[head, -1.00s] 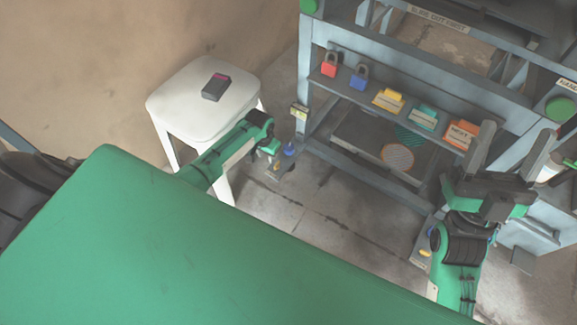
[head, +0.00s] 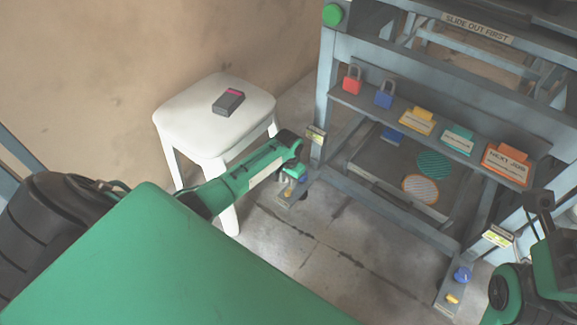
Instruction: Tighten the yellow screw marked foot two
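A small yellow screw (head: 452,298) is on the press's right foot, below a blue knob (head: 462,274). Another yellow screw (head: 287,192) shows partly at the left foot, close under my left gripper (head: 293,174). A blue knob (head: 302,178) is beside that gripper. The gripper points down at the left foot; its fingertips are too small and covered to tell whether they are open or touch the screw. Labels on the left leg (head: 316,135) and right leg (head: 498,236) are too small to read. My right gripper (head: 541,205) is partly cut off at the right edge.
A white stool (head: 195,125) with a dark box (head: 228,102) stands left of the press frame (head: 390,210). The press shelf (head: 345,96) holds a red padlock (head: 352,80), a blue padlock (head: 384,94) and coloured card blocks. Floor between the feet is clear.

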